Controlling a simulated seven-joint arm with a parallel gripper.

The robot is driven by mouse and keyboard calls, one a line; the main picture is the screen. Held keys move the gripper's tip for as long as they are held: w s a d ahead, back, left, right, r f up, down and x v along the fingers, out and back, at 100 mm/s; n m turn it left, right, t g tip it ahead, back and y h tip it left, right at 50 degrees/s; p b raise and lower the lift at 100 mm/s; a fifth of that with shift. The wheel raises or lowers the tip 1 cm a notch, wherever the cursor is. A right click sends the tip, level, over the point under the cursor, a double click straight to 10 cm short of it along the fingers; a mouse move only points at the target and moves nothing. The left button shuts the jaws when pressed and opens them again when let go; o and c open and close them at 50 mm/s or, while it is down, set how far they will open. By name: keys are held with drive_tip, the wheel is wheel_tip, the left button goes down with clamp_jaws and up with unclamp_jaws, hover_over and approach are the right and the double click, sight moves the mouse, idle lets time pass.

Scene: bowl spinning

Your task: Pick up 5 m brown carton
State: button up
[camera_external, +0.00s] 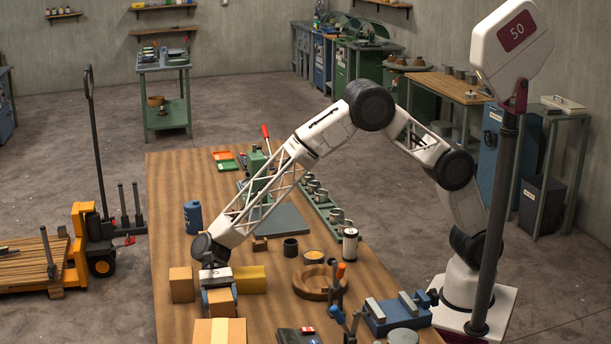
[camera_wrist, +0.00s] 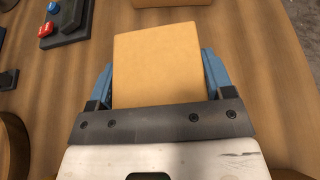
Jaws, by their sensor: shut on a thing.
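A small plain brown carton (camera_external: 221,303) is between the blue fingers of my gripper (camera_external: 219,293) near the front left of the wooden table. In the wrist view the carton (camera_wrist: 158,62) fills the space between both fingers of my gripper (camera_wrist: 158,80), which are shut on its sides. Its far end sticks out past the fingers. No label or size marking shows on its visible faces. Whether its underside touches the table cannot be told.
A larger taped carton (camera_external: 207,333) is in front. A wooden ring (camera_external: 311,290) and a black button box (camera_wrist: 70,20) are nearby. The table's left edge is close.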

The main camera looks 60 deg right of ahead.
sight(221, 301)
drive_tip(key=shift+r, duration=0.1)
drive_tip(key=shift+r, duration=0.75)
wheel_tip(221, 301, up, 2)
drive_tip(key=s+d+r, duration=0.1)
drive_tip(key=s+d, duration=0.9)
drive_tip(key=d, duration=0.2)
drive_tip(key=shift+d+r, duration=0.15)
drive_tip(key=shift+d, duration=0.05)
